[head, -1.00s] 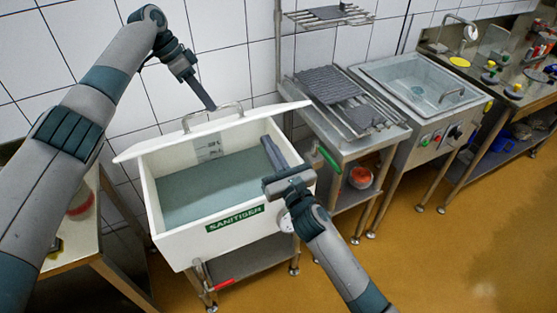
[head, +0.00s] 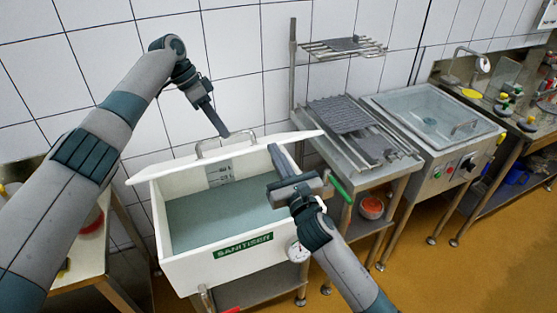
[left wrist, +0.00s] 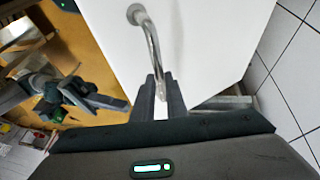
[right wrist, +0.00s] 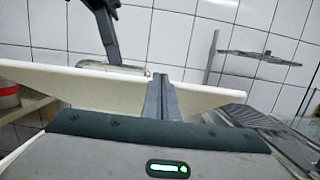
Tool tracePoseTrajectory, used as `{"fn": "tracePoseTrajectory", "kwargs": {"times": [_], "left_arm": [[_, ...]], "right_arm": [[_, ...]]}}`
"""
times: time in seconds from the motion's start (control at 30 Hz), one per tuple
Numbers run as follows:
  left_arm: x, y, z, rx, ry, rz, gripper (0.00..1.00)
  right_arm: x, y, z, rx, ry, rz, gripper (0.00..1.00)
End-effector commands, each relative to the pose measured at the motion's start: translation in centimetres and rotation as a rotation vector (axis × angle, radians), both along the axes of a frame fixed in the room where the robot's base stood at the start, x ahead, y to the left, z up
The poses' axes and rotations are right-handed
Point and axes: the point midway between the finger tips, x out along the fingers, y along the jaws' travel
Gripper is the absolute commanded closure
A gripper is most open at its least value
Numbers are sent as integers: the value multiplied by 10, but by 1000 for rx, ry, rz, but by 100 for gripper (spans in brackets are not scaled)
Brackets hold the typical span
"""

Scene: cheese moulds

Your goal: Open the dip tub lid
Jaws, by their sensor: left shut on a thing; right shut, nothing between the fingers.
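The white dip tub (head: 184,271) has a green SANITISER label and stands open, with grey-blue liquid inside. Its white lid (head: 150,172) is raised at the back and appears nearly edge-on in the head view. The left wrist view shows the lid's broad white face (left wrist: 205,45). My left gripper (head: 224,133) is shut on the metal lid handle (head: 204,149), whose bar runs between the fingers in the left wrist view (left wrist: 151,45). My right gripper (head: 273,149) is shut and empty over the tub's right part. The lid (right wrist: 60,78) spans the right wrist view behind its fingers.
A steel stand with grey mats (head: 340,115) is right of the tub, with a sink unit (head: 430,115) beyond. A dial (head: 298,252) is on the tub's front right. A table (head: 85,275) stands left. A tiled wall is close behind.

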Motion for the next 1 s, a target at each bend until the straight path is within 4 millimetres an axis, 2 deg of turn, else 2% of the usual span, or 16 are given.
{"fn": "tracePoseTrajectory", "kwargs": {"times": [0.03,0.4,0.43,0.5,1.0], "left_arm": [[4,9,-10,16,-6,19,100],[4,9,-10,16,-6,19,100],[4,9,-10,17,-5,19,81],[4,9,-9,16,-5,18,69],[3,5,0,9,-10,9,69]], "right_arm": [[3,0,4,-4,-4,0,100],[5,1,8,0,0,-1,100],[5,1,8,0,0,-1,100],[5,1,8,0,0,-1,100],[6,1,2,-2,13,-4,100]]}}
